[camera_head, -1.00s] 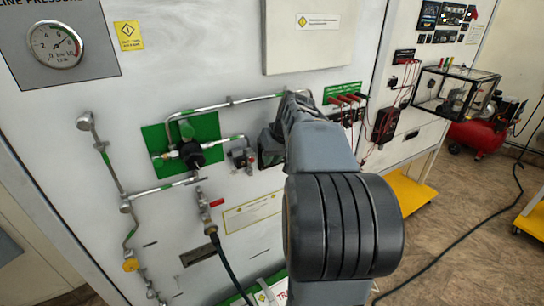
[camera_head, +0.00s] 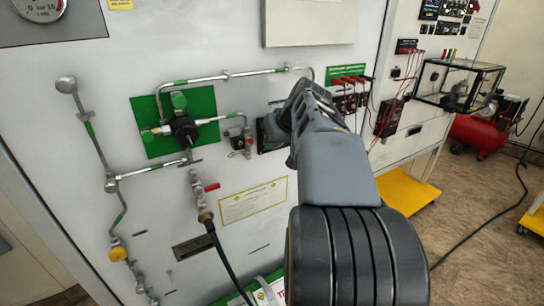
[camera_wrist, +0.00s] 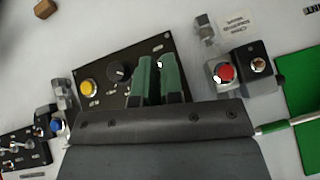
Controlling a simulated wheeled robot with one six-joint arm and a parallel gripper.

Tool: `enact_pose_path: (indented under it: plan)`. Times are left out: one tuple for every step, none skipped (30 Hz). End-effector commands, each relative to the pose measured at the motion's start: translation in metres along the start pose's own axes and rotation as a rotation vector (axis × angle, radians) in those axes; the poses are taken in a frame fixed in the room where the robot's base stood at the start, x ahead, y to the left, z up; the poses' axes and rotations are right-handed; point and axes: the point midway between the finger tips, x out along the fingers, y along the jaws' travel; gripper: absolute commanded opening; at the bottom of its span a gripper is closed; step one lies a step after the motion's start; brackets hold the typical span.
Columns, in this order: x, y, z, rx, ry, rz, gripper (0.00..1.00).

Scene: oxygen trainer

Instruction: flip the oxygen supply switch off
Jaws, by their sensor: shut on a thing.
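Which way the switch points cannot be told. In the head view, my gripper covers part of the same black panel (camera_head: 268,136).
Left of the panel in the head view are a small red-button box (camera_head: 238,142), a green plate (camera_head: 152,138) with a valve, and metal pipes along the wall. Red leads and a meter (camera_head: 388,118) are on the right. A yellow trolley base (camera_head: 405,192) stands on the floor.

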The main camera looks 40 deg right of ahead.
Motion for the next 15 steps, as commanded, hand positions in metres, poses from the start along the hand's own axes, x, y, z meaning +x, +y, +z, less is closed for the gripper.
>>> enact_pose_path:
  plan:
    - [0.011,0.004,0.01,-0.007,0.048,-0.001,0.0]
    - [0.012,0.004,0.011,-0.01,0.074,-0.005,0.0]
    - [0.013,0.004,0.013,-0.014,0.107,-0.01,0.0]
    - [0.013,0.005,0.014,-0.018,0.132,-0.014,0.0]
    - [0.013,0.004,0.015,-0.021,0.157,-0.018,0.0]
    - [0.014,0.005,0.015,-0.026,0.19,-0.023,0.0]
    - [0.014,0.005,0.016,-0.03,0.214,-0.026,0.0]
    - [0.015,0.005,0.017,-0.032,0.238,-0.031,0.0]
    - [0.015,0.005,0.018,-0.036,0.269,-0.035,0.0]
    - [0.015,0.005,0.018,-0.041,0.292,-0.038,0.0]
    - [0.016,0.005,0.019,-0.043,0.315,-0.042,0.0]
    - [0.016,0.005,0.019,-0.047,0.343,-0.046,0.0]
    - [0.016,0.006,0.02,-0.049,0.365,-0.049,0.0]
    - [0.017,0.006,0.02,-0.052,0.384,-0.052,0.0]
    - [0.017,0.006,0.021,-0.056,0.41,-0.056,0.0]
